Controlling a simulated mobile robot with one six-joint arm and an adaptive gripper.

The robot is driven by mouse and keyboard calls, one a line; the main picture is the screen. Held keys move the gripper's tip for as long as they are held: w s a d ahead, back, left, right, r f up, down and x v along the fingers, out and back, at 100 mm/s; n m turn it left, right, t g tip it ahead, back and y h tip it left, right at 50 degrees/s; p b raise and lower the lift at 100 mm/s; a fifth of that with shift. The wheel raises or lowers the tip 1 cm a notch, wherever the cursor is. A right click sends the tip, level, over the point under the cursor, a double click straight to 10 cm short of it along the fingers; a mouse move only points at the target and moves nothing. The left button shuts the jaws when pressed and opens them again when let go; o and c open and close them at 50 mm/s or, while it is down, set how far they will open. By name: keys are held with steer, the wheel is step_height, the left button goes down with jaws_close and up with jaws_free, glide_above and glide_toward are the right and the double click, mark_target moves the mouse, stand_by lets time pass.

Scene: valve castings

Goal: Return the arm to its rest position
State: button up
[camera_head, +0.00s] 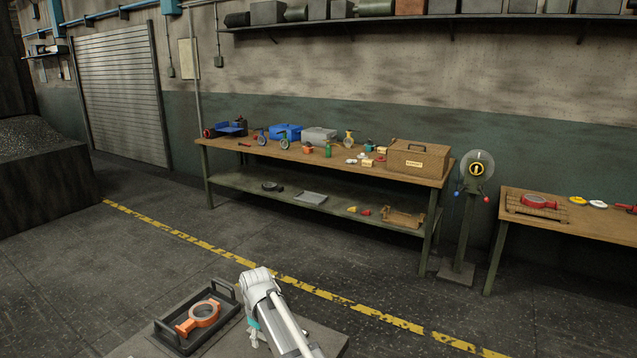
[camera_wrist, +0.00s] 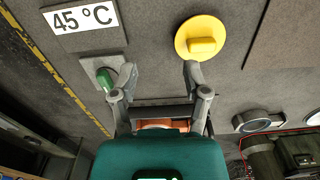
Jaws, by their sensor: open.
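My arm (camera_head: 278,310) rises at the bottom middle of the head view, folded over my own deck. My gripper (camera_wrist: 160,73) shows in the wrist view with its two fingers spread apart and nothing between the tips. In the head view the gripper end hangs low beside the arm, small and partly hidden. An orange ring-shaped casting (camera_head: 198,317) lies in a dark tray (camera_head: 166,338) with raised handles, left of my gripper and apart from it. In the wrist view, an orange piece (camera_wrist: 155,125) is partly hidden behind the gripper.
A wooden workbench (camera_head: 290,151) with tools and boxes stands by the wall. A second table (camera_head: 590,222) with a red ring casting (camera_head: 538,201) is at right. A round-headed stand (camera_head: 466,230) is between them. Floor before the benches is clear. The wrist view shows a yellow knob (camera_wrist: 202,38).

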steer(key=s+d+f+m+b, duration=0.1)
steer(key=s+d+m, duration=0.2)
steer(key=d, duration=0.8)
steer(key=s+d+f+m+b, duration=0.2)
steer(key=s+d+m, duration=0.2)
steer(key=d, duration=0.6)
steer(key=s+d+f+m+b, duration=0.1)
steer(key=s+d+m, duration=0.3)
steer(key=s+d, duration=0.3)
steer(key=d, duration=0.4)
steer(key=shift+s+d+f+b, duration=0.2)
steer(key=shift+d+f+b, duration=0.1)
